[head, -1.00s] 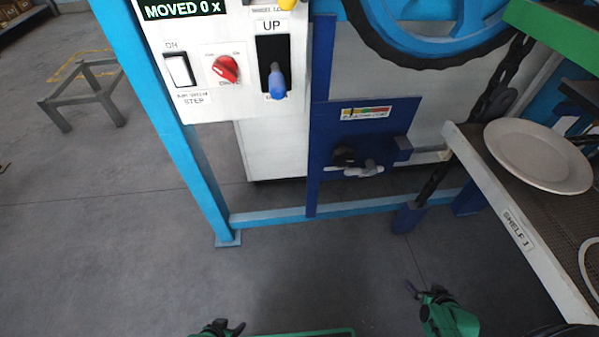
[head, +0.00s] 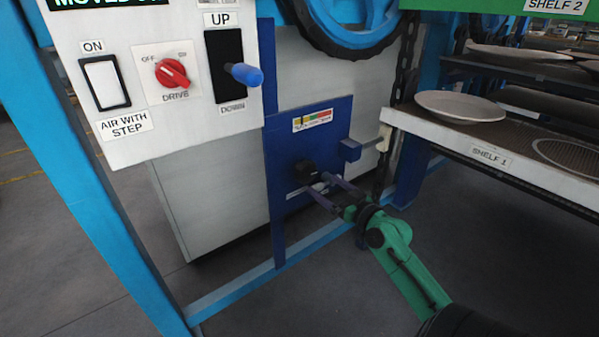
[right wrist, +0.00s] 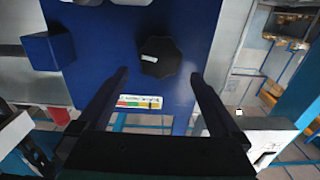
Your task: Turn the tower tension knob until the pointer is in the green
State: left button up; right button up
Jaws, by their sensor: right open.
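The black lobed tension knob (head: 305,170) sits on a dark blue plate (head: 283,153); it also shows in the right wrist view (right wrist: 160,57) with a small light mark on its face. The gauge strip (head: 312,121) above it has yellow, red and green parts; in the right wrist view the strip (right wrist: 138,102) appears inverted. A small dark mark seems to lie at its yellow part, too small to be sure. My right gripper (head: 316,184) is open in front of the knob. In the right wrist view its fingertips (right wrist: 159,73) flank the knob's line, apart from it. My left gripper is out of view.
A blue block (head: 349,150) juts from the plate beside the knob. Shelf 1 (head: 440,135) with a white plate (head: 460,106) stands to the right. A control panel with a red drive knob (head: 172,73) and a blue-tipped lever (head: 244,74) is at upper left.

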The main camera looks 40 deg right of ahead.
aim_at(309, 175)
jog(key=w, duration=0.9)
jog(key=shift+f, duration=0.1)
jog(key=shift+w, duration=0.45)
jog(key=c, duration=1.1)
jog(key=m, duration=0.3)
jog(key=shift+p, duration=0.35)
jog(key=shift+m, duration=0.9)
jog(key=o, duration=1.1)
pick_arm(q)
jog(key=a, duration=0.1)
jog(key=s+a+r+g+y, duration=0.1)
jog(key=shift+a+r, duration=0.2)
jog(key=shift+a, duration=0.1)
